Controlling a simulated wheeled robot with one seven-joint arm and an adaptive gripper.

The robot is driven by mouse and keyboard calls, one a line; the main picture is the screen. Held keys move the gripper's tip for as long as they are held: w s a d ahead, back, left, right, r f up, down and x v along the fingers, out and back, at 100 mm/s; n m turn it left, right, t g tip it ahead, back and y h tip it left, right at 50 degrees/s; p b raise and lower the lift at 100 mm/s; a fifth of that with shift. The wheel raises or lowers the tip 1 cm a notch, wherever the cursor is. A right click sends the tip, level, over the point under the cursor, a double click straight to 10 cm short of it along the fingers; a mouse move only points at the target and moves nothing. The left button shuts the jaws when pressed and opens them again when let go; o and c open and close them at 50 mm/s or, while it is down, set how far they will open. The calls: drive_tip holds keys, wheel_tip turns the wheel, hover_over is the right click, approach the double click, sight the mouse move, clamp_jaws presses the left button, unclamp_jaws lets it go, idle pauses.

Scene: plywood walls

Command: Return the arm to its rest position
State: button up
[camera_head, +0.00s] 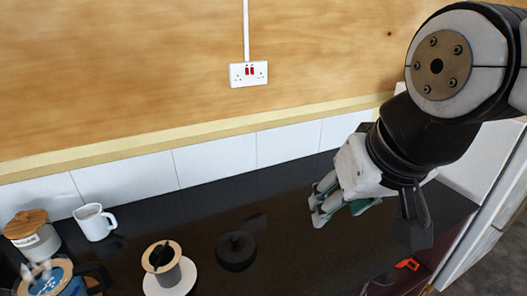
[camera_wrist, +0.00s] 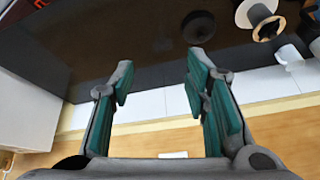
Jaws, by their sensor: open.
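My gripper (camera_head: 322,207) hangs above the dark worktop (camera_head: 300,262) at the right of the head view, at the end of my bent arm. In the wrist view my gripper (camera_wrist: 158,75) shows two green-padded fingers standing apart with nothing between them. The worktop and the white tiled wall strip lie beyond the fingers. No object touches the fingers in either view.
A black round lid (camera_head: 236,250), a grey cup-like holder on a white base (camera_head: 170,278), a white jug (camera_head: 95,222) and a wooden-lidded canister (camera_head: 33,238) stand to the left. A wall socket (camera_head: 248,74) is behind. A red-orange item (camera_head: 407,264) lies at lower right.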

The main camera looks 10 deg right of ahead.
drive_tip(key=shift+s+d+f+n, duration=0.1)
drive_tip(key=shift+s+d+n, duration=0.05)
drive_tip(key=shift+s+n, duration=0.5)
